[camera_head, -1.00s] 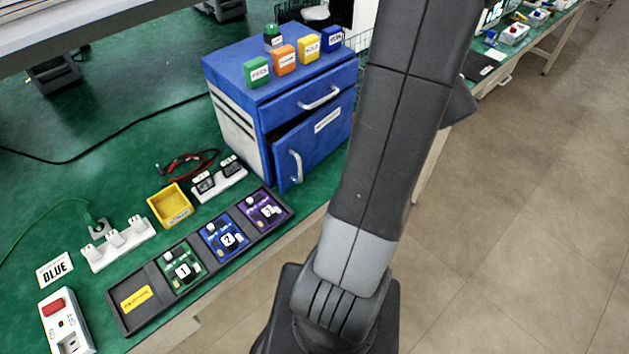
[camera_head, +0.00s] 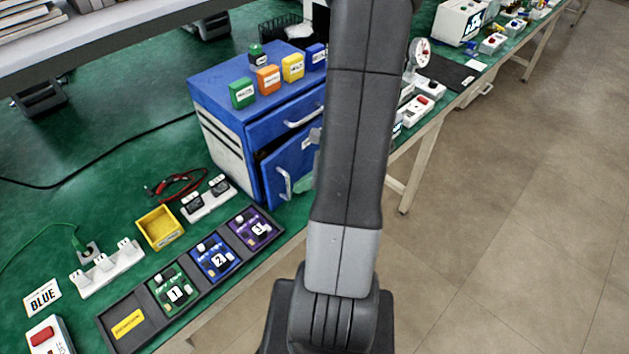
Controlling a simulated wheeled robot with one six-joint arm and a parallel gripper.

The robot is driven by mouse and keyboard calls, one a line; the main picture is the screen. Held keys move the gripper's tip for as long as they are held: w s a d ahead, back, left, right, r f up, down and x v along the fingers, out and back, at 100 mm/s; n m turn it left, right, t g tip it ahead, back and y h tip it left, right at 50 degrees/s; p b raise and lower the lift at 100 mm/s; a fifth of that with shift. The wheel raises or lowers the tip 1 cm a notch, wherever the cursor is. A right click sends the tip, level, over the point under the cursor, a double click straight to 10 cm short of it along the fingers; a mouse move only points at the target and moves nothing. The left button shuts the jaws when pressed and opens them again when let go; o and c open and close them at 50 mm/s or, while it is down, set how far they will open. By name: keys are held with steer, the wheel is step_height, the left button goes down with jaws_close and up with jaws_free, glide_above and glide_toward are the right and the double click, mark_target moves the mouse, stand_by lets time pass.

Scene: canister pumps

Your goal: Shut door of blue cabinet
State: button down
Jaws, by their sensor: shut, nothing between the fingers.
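The blue cabinet (camera_head: 220,95) stands on the green bench, left of my arm. Its lower door (camera_head: 286,158) is ajar, with a dark gap along its upper left. The door's pale handle (camera_head: 285,184) is near its left edge. The door's right part is hidden behind my arm. The drawer (camera_head: 275,122) above it has a pale handle and looks nearly flush. A small grey part of my gripper (camera_head: 304,184) seems to show beside my arm, in front of the door. The rest of it is hidden, and contact with the door cannot be told.
Green, orange, yellow and blue blocks (camera_head: 268,80) stand on the cabinet top. A dark tray (camera_head: 205,272) with numbered boards lies in front, beside a yellow bin (camera_head: 160,228) and white sockets (camera_head: 106,268). A dial gauge (camera_head: 420,54) stands right of my arm. The floor at right is clear.

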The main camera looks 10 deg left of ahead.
mark_target(280, 184)
steer(key=shift+a, duration=0.2)
steer(key=a, duration=0.1)
steer(key=w+a+m+t, duration=0.1)
steer(key=a, duration=0.1)
steer(key=shift+r+m, duration=0.1)
steer(key=shift+m, duration=0.2)
steer(key=shift+w, duration=0.1)
steer(key=shift+d, duration=0.1)
